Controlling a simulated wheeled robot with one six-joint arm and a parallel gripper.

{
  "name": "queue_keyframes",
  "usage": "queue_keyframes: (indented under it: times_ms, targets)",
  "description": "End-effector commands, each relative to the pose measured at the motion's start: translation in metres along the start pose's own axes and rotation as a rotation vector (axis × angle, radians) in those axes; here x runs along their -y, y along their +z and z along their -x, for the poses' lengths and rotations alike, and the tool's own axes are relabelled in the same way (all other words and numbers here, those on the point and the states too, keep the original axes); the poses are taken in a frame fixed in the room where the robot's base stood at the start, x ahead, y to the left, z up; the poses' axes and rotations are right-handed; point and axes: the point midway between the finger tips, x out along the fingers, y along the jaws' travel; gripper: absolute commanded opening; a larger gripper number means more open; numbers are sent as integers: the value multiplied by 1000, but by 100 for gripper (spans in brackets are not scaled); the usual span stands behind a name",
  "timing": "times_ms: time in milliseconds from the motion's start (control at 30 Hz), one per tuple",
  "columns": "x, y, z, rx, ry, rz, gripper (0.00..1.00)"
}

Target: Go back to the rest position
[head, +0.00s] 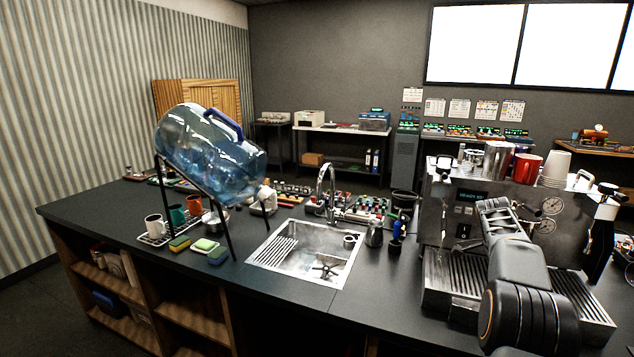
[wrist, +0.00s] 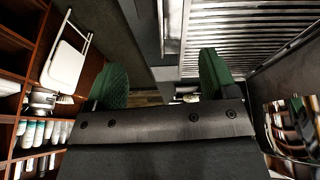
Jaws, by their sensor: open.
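My gripper (wrist: 160,85) shows in the wrist view with its two green-padded fingers wide apart and nothing between them. In the head view my dark arm is raised at the right, in front of the espresso machine (head: 463,210). The gripper cannot be made out in the head view. In the wrist view a ribbed metal surface (wrist: 240,30) lies beyond the fingers, and wooden shelves (wrist: 12,85) with cups stand at the left.
The dark counter (head: 110,222) holds a sink (head: 290,262) with a tap, a large blue water bottle (head: 205,150) on a stand, mugs and sponges. Cups (head: 525,168) stand on the espresso machine. Benches with equipment line the back wall.

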Motion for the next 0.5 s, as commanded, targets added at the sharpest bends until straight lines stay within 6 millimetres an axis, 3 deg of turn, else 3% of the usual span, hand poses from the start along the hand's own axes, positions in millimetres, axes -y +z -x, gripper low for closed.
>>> queue_keyframes:
  times_ms: [100,233,367,500]
  targets:
    - [5,4,-2,6,-30,146,79]
    - [-3,29,-34,59,-25,442,79]
    - [-32,62,-31,106,-89,763,79]
    - [-80,105,-11,124,-194,1083,79]
